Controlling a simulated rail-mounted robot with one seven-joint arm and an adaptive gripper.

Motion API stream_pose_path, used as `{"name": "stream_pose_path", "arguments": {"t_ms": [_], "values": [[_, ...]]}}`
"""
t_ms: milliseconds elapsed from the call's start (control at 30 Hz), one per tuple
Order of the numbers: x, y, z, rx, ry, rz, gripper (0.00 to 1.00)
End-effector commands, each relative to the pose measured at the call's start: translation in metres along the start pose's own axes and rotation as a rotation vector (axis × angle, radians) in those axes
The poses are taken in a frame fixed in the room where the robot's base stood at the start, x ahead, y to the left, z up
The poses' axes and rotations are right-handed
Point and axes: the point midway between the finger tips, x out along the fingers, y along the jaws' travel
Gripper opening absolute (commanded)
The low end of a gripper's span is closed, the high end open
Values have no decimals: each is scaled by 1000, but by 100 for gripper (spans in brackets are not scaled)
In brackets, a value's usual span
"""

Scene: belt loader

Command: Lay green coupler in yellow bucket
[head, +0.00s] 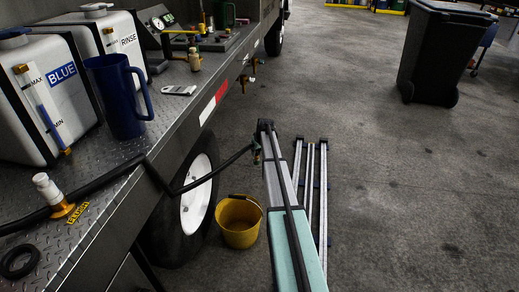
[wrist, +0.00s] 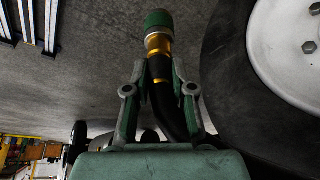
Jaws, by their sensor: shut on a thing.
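The green coupler (wrist: 158,19) has a dark green cap and a gold collar, on the end of a black hose (wrist: 172,115). In the wrist view my gripper (wrist: 158,76) is shut around the coupler's hose end, with the green cap sticking out past the fingertips. In the head view my gripper sits at the far end of my arm, beside the truck wheel, and the coupler there is small and dark. The yellow bucket (head: 238,222) stands upright on the floor by the wheel, nearer the camera than the coupler. The wrist view does not show the bucket.
A truck wheel (head: 197,193) stands left of the bucket. The hose runs across the metal deck (head: 108,190), which carries white tanks (head: 50,95) and a blue jug (head: 118,100). Metal rails (head: 323,200) lie on the floor to the right. A dark bin (head: 440,55) stands farther back.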

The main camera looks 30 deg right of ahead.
Motion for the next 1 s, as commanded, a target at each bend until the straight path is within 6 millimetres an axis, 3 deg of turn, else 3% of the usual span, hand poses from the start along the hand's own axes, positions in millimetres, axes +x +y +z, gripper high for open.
{"name": "stream_pose_path", "arguments": {"t_ms": [1000], "values": [[-30, -104, 74, -1, 1, 0, 0]]}}
